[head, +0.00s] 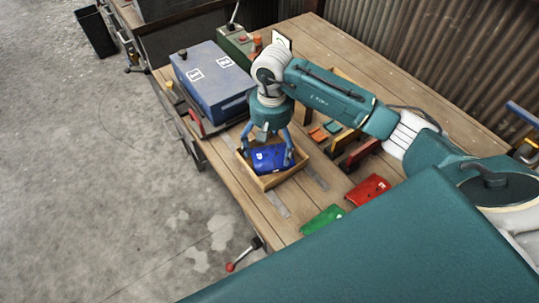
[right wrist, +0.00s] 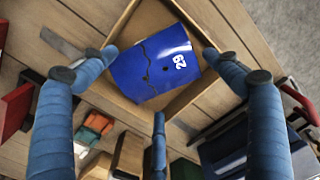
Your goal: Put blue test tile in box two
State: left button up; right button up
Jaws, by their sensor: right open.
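The blue test tile (head: 272,161) lies inside a small open wooden box (head: 268,183) on the workbench. In the right wrist view the tile (right wrist: 155,66) shows a white number and dark crack-like marks, and lies skewed against the walls of the box (right wrist: 222,20). No box number is readable. My right gripper (head: 268,148) points down over the box. Its fingers are spread wide around the tile; in the right wrist view the gripper (right wrist: 160,62) shows gaps between fingertips and tile. My left gripper is out of view.
A blue machine (head: 211,80) stands behind the box. A green tile (head: 322,219) and a red tile (head: 368,189) lie on the wooden bench (head: 290,225) to the right. Small orange pieces (head: 318,134) and upright blocks stand beyond, near a corrugated wall (head: 440,60).

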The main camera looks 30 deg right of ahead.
aim_at(270, 154)
notch_tip(270, 154, up, 8)
jog(key=b, duration=0.1)
jog(key=shift+f, duration=0.25)
dwell(0.4)
